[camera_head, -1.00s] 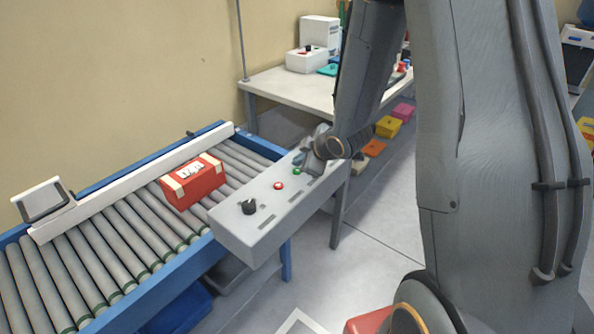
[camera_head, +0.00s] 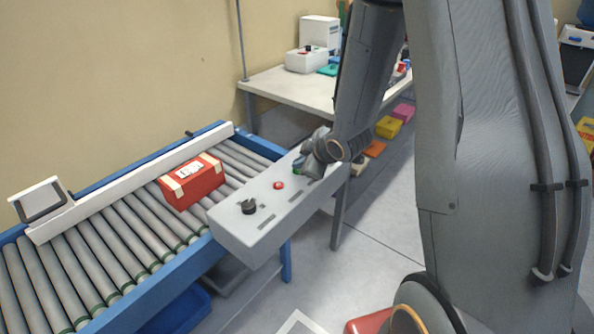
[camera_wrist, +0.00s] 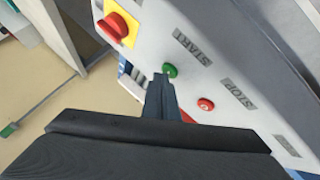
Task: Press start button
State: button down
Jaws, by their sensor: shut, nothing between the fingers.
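The green start button (camera_wrist: 170,70) sits on the grey control panel (camera_head: 262,212), beside the label START. My gripper (camera_wrist: 161,80) is shut and empty, with its fingertips right at the near edge of the green button in the wrist view. I cannot tell whether they touch it. In the head view my gripper (camera_head: 302,168) is over the far part of the panel and mostly hides the green button. The red stop button (camera_wrist: 205,104) lies to the right of the fingers; it also shows in the head view (camera_head: 279,185).
A red emergency knob (camera_wrist: 117,28) on a yellow plate is on the panel. A black knob (camera_head: 248,206) is at the panel's near end. A red box (camera_head: 192,181) rests on the roller conveyor (camera_head: 110,235). A white table (camera_head: 290,88) stands behind.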

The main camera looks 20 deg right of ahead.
jog(key=shift+f, duration=0.2)
jog(key=shift+r, duration=0.15)
dwell(0.4)
jog(key=shift+r+p, duration=0.6)
jog(key=shift+r, duration=0.05)
notch_tip(320, 180, up, 5)
jog(key=p, duration=0.4)
jog(key=shift+r, duration=0.1)
